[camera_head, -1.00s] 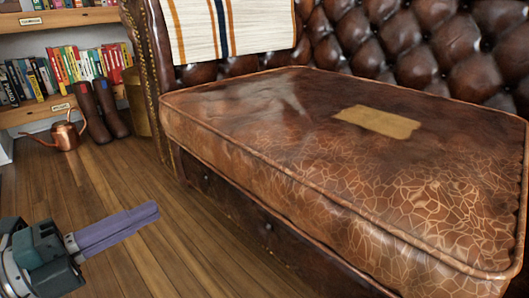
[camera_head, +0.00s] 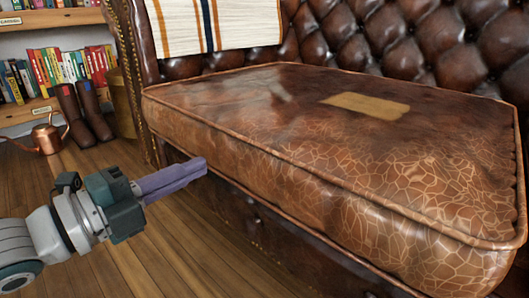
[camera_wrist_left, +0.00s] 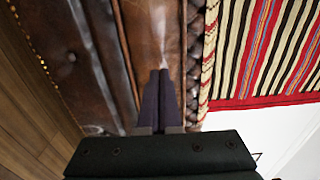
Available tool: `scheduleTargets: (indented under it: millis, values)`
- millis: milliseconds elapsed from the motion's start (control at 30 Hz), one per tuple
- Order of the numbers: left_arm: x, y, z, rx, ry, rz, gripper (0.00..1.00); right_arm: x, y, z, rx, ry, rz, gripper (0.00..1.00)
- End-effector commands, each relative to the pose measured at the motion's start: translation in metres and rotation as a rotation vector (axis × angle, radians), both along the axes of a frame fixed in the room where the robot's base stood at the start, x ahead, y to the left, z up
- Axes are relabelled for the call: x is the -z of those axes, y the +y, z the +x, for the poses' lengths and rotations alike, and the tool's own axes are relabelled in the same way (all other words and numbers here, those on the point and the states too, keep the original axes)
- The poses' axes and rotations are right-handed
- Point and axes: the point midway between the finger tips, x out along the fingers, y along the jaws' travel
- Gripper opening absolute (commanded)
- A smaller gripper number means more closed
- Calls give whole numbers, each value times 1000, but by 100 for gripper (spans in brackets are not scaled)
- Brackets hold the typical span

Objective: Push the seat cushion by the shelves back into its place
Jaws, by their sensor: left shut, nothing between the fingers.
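The seat cushion (camera_head: 400,150) is brown, cracked leather with piped edges and a tan patch on top. It lies on the dark tufted leather sofa (camera_head: 240,212), its front edge out over the sofa's base. My left gripper (camera_head: 204,166) is shut and empty, its purple fingers pointing at the lower front side of the cushion near its left end. I cannot tell whether the tips touch it. In the left wrist view the shut fingers (camera_wrist_left: 159,76) lie in front of brown leather. My right gripper is not in view.
A bookshelf (camera_head: 50,18) stands at the back left. A copper watering can (camera_head: 47,137) and brown boots (camera_head: 84,115) stand on the wooden floor before it. A striped cloth (camera_head: 215,25) hangs on the sofa's back. The floor left of the sofa is largely clear.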

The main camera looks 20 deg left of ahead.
Motion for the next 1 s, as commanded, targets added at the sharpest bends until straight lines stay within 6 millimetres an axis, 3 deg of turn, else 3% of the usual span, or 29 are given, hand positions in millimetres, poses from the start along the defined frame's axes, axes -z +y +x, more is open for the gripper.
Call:
scheduleTargets:
  millis: [267, 767, 1000]
  values:
    - [0, 0, 0, 0, -1, 0, 0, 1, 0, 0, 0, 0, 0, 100]
    - [1, -13, 31, 0, -2, 0, 0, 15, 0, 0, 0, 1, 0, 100]
    - [1, -14, 33, 0, -1, 0, 0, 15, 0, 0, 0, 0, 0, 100]
